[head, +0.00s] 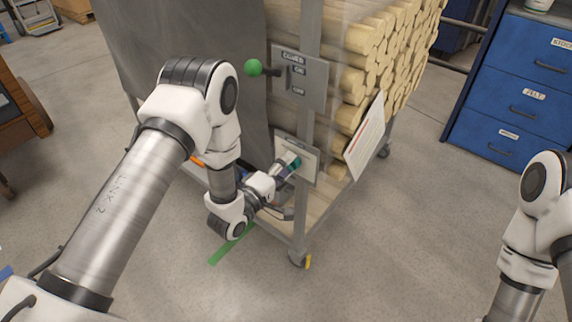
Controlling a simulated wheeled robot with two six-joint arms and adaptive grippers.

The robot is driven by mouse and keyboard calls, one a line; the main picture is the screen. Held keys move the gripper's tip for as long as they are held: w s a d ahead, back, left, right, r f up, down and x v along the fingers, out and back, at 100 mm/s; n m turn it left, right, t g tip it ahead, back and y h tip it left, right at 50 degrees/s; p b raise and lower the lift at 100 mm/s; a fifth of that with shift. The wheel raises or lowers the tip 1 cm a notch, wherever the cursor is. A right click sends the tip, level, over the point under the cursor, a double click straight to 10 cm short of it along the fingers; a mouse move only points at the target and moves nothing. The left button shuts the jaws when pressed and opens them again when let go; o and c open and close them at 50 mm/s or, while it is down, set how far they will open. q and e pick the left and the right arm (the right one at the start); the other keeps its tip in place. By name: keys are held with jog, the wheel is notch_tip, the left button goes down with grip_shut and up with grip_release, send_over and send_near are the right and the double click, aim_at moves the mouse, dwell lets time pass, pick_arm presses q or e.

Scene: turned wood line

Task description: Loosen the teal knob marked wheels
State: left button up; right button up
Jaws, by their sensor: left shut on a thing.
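The teal knob (296,164) sits on a light plate (311,157) fixed to the corner post of a wheeled cart. Only a small part of the knob shows, and any marking on it is too small to read. My left gripper (290,164) reaches in from the left and is shut on the knob, its fingers touching it. The left wrist hides part of the plate. My right arm stands at the far right, and its gripper is out of view.
Above the knob, a grey panel (312,82) carries a lever with a green ball (253,67). The cart holds stacked turned wood (365,75). A paper sheet (365,137) hangs at its side. Blue drawers (512,90) stand at the right. The floor between is clear.

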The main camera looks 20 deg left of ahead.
dwell(0.3)
pick_arm(q)
jog(key=o, duration=1.1)
jog(key=shift+o, duration=0.2)
jog(key=v, duration=1.2)
